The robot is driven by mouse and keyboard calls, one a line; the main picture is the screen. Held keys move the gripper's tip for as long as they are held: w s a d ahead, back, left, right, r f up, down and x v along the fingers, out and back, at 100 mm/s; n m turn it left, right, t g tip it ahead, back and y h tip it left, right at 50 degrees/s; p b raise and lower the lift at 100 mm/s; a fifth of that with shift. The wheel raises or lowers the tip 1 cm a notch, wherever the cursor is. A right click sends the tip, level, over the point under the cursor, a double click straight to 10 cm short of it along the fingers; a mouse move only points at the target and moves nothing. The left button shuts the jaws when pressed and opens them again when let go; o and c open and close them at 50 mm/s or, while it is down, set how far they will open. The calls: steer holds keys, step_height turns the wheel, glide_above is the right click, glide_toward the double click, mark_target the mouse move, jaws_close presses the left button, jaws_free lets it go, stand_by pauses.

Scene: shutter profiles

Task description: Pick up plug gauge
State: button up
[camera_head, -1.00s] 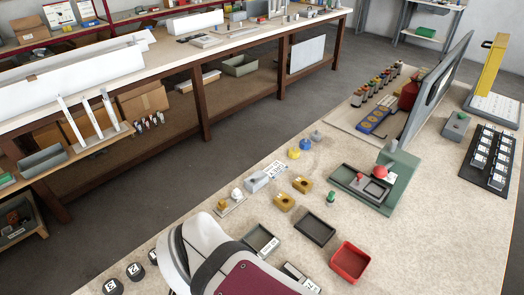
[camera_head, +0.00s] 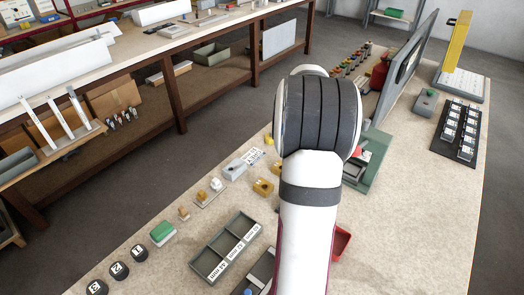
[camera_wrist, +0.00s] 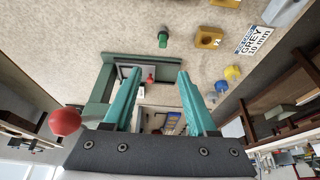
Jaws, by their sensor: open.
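My gripper (camera_wrist: 160,72) has two teal fingers, spread apart with nothing held between them. In the head view my arm hides it. No part is marked as the plug gauge. Small knobbed pieces that could be it stand on the bench in the wrist view: a green one (camera_wrist: 163,38) beyond the fingertips, and a yellow one (camera_wrist: 233,73), a blue one (camera_wrist: 221,86) and a grey one (camera_wrist: 212,97) to the right. A card reading "GREY 10 mm" (camera_wrist: 255,40) lies near them. I cannot tell which piece is meant.
A brass block (camera_wrist: 208,37) lies nearby. A grey three-part tray (camera_head: 225,247) and an upright panel (camera_head: 408,70) flank my arm.

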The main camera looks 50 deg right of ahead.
steer(key=x, duration=1.5)
steer(key=shift+w+a+f, duration=0.25)
steer(key=shift+f, duration=0.25)
steer(key=shift+r, duration=0.1)
jaws_close()
